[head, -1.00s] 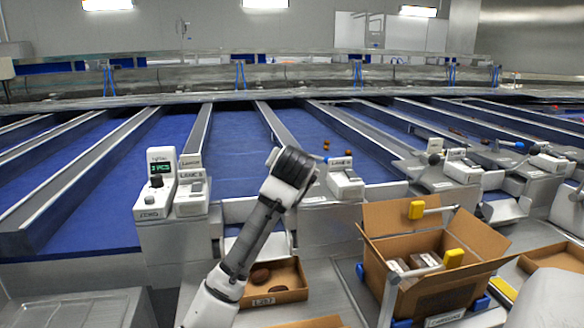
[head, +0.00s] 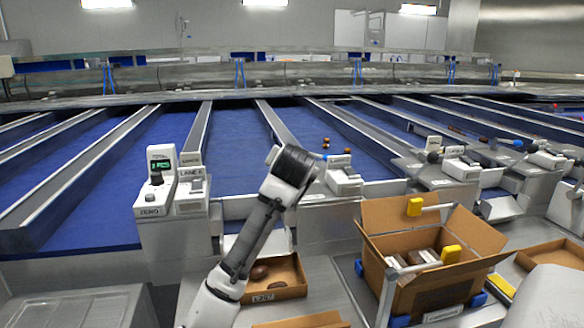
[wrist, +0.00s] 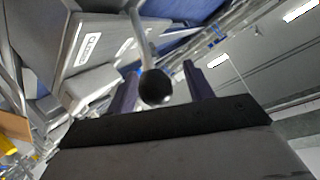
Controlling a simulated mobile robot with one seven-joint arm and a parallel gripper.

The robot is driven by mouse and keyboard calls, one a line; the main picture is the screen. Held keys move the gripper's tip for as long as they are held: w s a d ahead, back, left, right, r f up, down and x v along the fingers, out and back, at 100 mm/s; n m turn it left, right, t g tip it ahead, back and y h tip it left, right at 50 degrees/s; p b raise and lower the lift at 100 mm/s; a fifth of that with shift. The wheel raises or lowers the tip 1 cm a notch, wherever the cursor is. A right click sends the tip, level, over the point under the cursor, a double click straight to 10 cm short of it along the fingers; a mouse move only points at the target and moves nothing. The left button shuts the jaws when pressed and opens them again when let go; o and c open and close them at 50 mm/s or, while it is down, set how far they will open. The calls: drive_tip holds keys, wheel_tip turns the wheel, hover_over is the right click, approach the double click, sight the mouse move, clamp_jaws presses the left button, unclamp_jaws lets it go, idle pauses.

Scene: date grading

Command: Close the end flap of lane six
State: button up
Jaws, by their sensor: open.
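The box labelled LANE 6 (head: 191,190) stands at the near end of a blue lane, left of my arm. A pale plate (head: 232,243), which looks like the lane's end flap, slopes below that lane end and is partly hidden by my arm. In the head view my gripper (head: 294,165) is raised over the lane ends, its fingers not clear. In the wrist view my gripper (wrist: 161,74) is open, with a black ball knob (wrist: 155,88) on a grey rod between or just beyond its fingers. I cannot tell whether they touch.
A scale (head: 155,185) stands left of the lane six box. A tray (head: 290,293) with dates lies below my arm. An open cardboard carton (head: 400,293) stands at right. Another lane box (head: 344,178) is right of my gripper. Several dates (head: 326,143) lie on the neighbouring lane.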

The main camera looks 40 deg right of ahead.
drive_tip(key=b+v, duration=0.3)
drive_tip(key=v, duration=1.1)
drive_tip(key=shift+d, duration=0.1)
